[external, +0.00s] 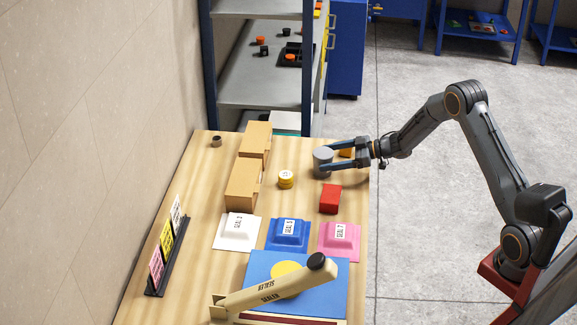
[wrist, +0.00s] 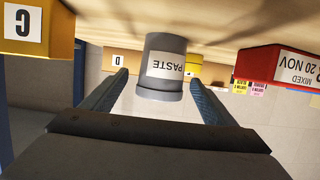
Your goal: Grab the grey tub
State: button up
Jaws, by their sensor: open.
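The grey tub (external: 322,160) stands on the wooden table near its right edge in the external view. In the wrist view the grey tub (wrist: 165,65) appears upside down, with a white label reading PASTE. My gripper (external: 328,156) is open and reaches in from the right, with its fingers at the tub. In the wrist view my gripper (wrist: 158,82) has one finger on each side of the tub's near end, with visible gaps. The far side of the tub is hidden.
A red box (external: 330,198) stands in front of the tub, and a yellow-orange block (external: 346,152) is just behind my gripper. A yellow round tin (external: 286,179) and cardboard boxes (external: 243,184) stand to the left. A sealer press (external: 275,287) occupies the table's front.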

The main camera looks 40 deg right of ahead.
jog(key=shift+p+x, duration=1.2)
jog(key=shift+x, duration=1.9)
jog(key=shift+r, duration=0.15)
jog(key=c, duration=1.2)
jog(key=shift+c, duration=1.1)
jog(key=shift+r, duration=0.15)
